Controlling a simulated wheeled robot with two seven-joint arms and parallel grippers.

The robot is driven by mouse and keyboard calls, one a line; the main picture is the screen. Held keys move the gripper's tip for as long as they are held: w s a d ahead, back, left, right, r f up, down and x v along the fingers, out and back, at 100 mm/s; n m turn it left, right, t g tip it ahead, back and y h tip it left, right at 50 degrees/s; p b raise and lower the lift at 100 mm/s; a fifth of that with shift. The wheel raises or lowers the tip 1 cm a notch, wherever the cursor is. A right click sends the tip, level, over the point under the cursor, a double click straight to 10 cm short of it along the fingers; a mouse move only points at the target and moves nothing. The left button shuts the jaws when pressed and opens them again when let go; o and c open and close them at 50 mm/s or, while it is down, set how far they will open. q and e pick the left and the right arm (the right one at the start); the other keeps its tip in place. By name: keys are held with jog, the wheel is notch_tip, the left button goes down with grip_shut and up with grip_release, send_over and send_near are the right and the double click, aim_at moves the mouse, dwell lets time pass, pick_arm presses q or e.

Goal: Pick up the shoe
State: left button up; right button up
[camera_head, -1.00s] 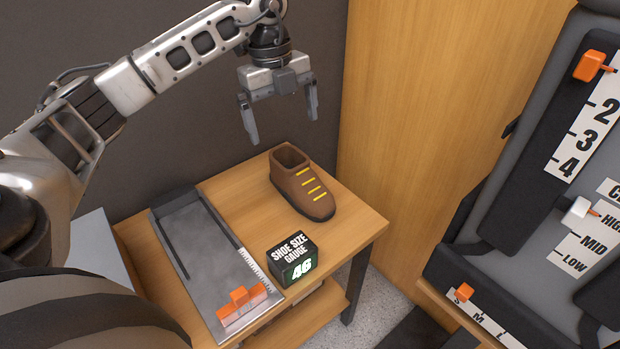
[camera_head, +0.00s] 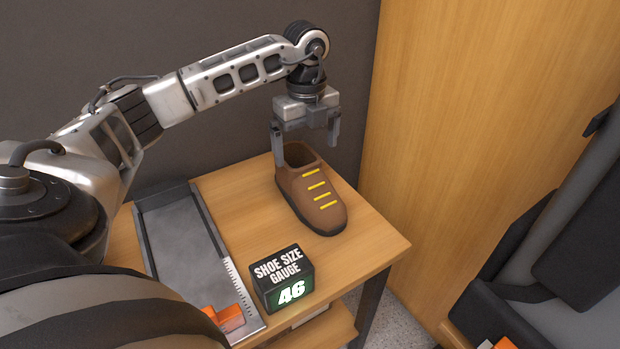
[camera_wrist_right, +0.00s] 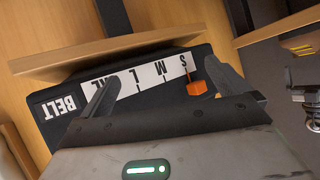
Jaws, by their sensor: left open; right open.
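The brown shoe (camera_head: 312,196) with yellow laces stands upright on the small wooden table (camera_head: 372,240), its toe toward the front right. My left gripper (camera_head: 307,152) is open and points down at the shoe's ankle opening. One finger is at the left of the opening and the other at its right rear; I cannot tell whether they touch the shoe. In the right wrist view my right gripper (camera_wrist_right: 165,92) is open and empty, in front of a black panel (camera_wrist_right: 60,128) marked BELT with an orange slider (camera_wrist_right: 197,88).
A metal foot-measuring tray (camera_head: 184,240) with an orange slider (camera_head: 226,316) lies left of the shoe. A black box (camera_head: 283,280) reading "SHOE SIZE GAUGE 46" stands in front of it. A wooden panel (camera_head: 450,120) rises close on the right.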

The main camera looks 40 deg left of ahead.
aim_at(307, 177)
pick_arm(q)
notch_tip(307, 177, down, 4)
notch_tip(307, 177, down, 5)
jog(key=shift+r+b, duration=0.1)
jog(key=shift+b, duration=0.5)
jog(key=c, duration=1.2)
pick_arm(e)
jog(key=shift+w+a+f, duration=0.2)
jog(key=shift+f, duration=0.45)
jog(key=shift+w+a+f, duration=0.15)
jog(key=shift+a+f, duration=0.05)
jog(key=shift+f, duration=0.4)
